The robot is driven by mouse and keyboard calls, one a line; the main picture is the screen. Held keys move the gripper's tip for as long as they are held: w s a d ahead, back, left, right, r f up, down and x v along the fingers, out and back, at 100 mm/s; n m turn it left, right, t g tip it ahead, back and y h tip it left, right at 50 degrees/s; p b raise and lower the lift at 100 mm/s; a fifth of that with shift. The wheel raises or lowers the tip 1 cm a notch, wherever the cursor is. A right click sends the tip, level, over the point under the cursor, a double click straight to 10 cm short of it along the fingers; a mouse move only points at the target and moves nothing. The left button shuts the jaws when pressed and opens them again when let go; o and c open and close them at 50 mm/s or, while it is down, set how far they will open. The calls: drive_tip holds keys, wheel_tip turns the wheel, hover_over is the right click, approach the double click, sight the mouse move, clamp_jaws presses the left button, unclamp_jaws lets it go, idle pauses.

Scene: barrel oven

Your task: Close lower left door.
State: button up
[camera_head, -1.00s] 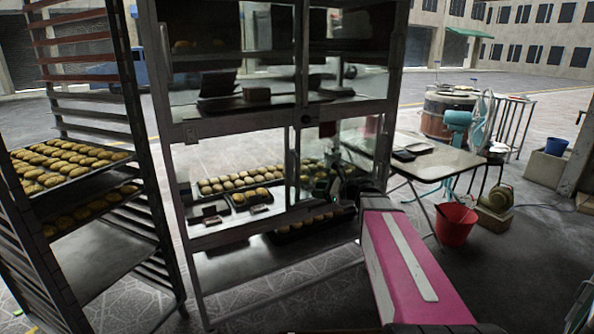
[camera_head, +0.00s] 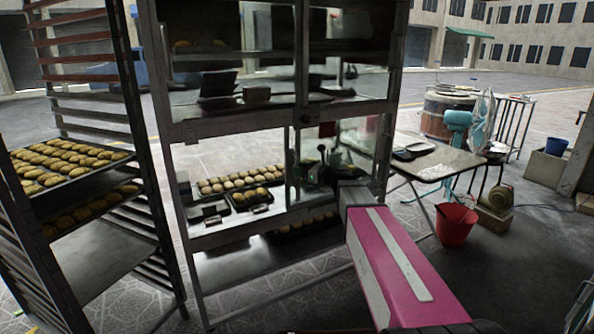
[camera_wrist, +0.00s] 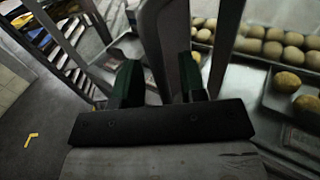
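The glass-fronted cabinet (camera_head: 232,124) stands in the middle of the head view. Its lower left bay is seen clear through to trays of buns (camera_head: 240,180); where the lower left door's pane stands, I cannot tell for sure. My gripper (camera_head: 320,168) is at the cabinet's lower level, right of the middle upright (camera_head: 292,160), partly hidden by my arm. In the wrist view my gripper (camera_wrist: 158,75) has its two dark green fingers apart. A grey metal frame (camera_wrist: 165,40) shows between them; whether they touch it is unclear.
A tall rack (camera_head: 125,75) with trays of buns stands close on the left. A folding table (camera_head: 440,163), a red bucket (camera_head: 454,224) and a blue fan (camera_head: 460,121) are on the right. Open floor lies at the front right.

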drive_tip(key=shift+w+a, duration=0.25)
drive_tip(key=shift+a, duration=0.3)
